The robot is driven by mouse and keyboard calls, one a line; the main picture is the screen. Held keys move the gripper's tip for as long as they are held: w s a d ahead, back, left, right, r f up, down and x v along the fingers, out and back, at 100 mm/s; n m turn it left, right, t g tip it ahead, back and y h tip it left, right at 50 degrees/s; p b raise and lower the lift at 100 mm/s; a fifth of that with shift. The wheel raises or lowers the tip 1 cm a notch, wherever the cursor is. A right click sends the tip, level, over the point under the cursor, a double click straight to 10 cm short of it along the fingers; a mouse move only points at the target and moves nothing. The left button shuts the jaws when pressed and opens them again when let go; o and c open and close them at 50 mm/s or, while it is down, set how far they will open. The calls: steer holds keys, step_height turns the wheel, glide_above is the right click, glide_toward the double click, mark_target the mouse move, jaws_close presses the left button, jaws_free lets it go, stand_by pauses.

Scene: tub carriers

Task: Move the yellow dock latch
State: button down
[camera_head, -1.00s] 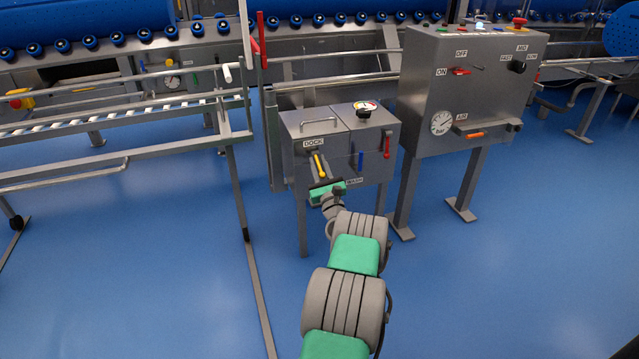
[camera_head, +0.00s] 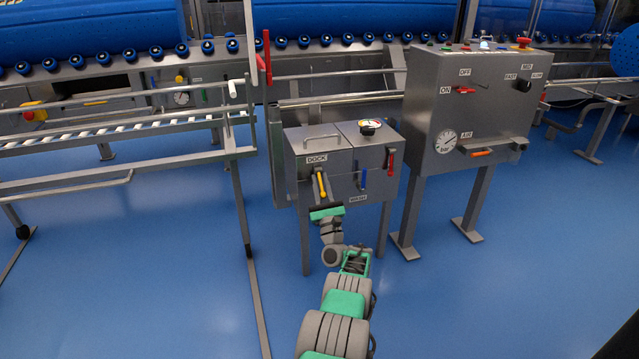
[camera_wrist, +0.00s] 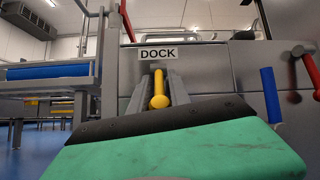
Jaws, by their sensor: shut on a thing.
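The yellow dock latch (camera_head: 322,186) is a short lever with a round end. It is on the front of a grey cabinet (camera_head: 345,165), under the DOCK label, and hangs downward with a slight slant. In the wrist view the latch (camera_wrist: 159,101) points toward the camera, its ball end between my two grey fingers. My gripper (camera_head: 320,188), with a green and black body, is at the cabinet front from below and is shut on the latch. The fingers (camera_wrist: 159,92) lie on both sides of it; the exact contact is partly hidden by the gripper body.
A blue lever (camera_head: 363,179) and a red lever (camera_head: 391,161) are to the right on the same cabinet. A larger control box (camera_head: 470,110) stands at right, and a railed conveyor frame (camera_head: 130,160) at left. Blue floor in front is clear.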

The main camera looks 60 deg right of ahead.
steer(key=c, duration=1.5)
jaws_free()
steer(key=p+v, duration=0.2)
steer(key=v, duration=0.5)
steer(key=shift+s+a+f, duration=0.2)
steer(key=shift+s+f, duration=0.05)
